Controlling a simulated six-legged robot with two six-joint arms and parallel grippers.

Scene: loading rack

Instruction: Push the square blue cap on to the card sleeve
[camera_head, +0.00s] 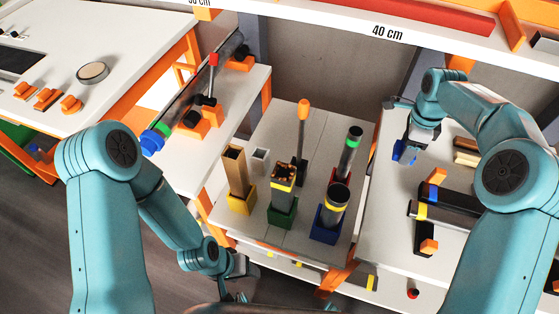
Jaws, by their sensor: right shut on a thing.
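My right gripper (411,154) is over the right-hand shelf, shut on the square blue cap (398,150). The fingers hide part of the cap. A brown square tube (236,168), which looks like the card sleeve, stands upright in a yellow base on the middle board, well to the left of the cap and apart from it. Its top end is open. My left gripper (240,282) is low in the picture, in front of the middle board. It is small and partly hidden, and its finger opening is not clear.
Dark parts with orange blocks (436,176) lie on the right shelf (385,235).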

